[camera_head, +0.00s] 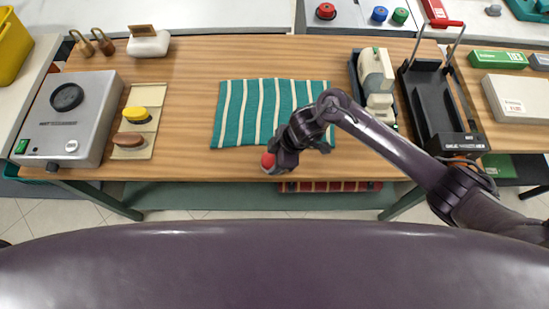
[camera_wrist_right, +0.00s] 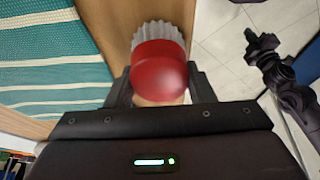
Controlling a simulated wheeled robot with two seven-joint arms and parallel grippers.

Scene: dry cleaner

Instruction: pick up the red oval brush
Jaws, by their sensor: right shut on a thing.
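The red oval brush (camera_wrist_right: 158,68) has a red rounded back and pale bristles. In the right wrist view it sits between the two fingers of my right gripper (camera_wrist_right: 160,90), which is shut on it. In the head view the brush (camera_head: 268,160) shows as a small red spot at the front edge of the wooden table, beside my right gripper (camera_head: 274,165). Most of the brush is hidden there by the gripper. I cannot tell whether it touches the table. My left gripper is not clearly in the head view.
A green striped cloth (camera_head: 240,113) lies mid-table. A tan mat (camera_head: 146,98) at left holds a yellow brush (camera_head: 136,115) and a brown brush (camera_head: 128,139), beside a grey machine (camera_head: 70,118). A black stand (camera_head: 440,112) is at right. The table between mat and cloth is clear.

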